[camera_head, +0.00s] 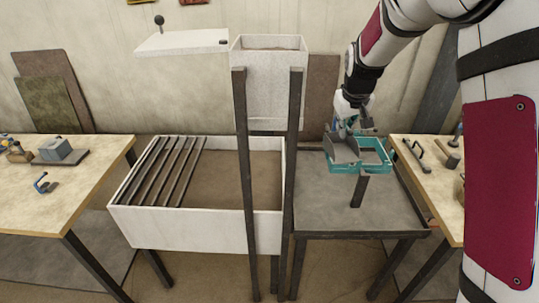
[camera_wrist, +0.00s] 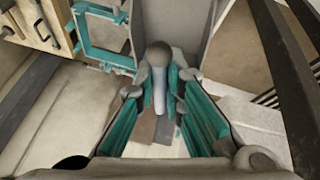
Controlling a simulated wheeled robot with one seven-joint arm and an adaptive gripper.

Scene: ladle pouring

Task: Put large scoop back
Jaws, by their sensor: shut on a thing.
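My gripper (camera_head: 350,122) is at the right, above the dark grey table. In the wrist view its teal-lined fingers (camera_wrist: 166,100) are closed around a pale handle with a round grey knob (camera_wrist: 158,55). I take this handle to belong to the large grey scoop (camera_head: 342,150), which hangs under my gripper. A teal rectangular frame (camera_head: 347,169) stands on a dark post just beyond and below; it also shows in the wrist view (camera_wrist: 82,40), with its middle looking open. The scoop overlaps the frame in the head view; whether they touch I cannot tell.
A white trough (camera_head: 190,232) with dark bars stands left of the grey table (camera_head: 340,220). A white hopper (camera_head: 268,85) on dark posts rises between them. Wooden tables with tools stand at the left (camera_head: 85,185) and right (camera_head: 405,155). The grey table's front is clear.

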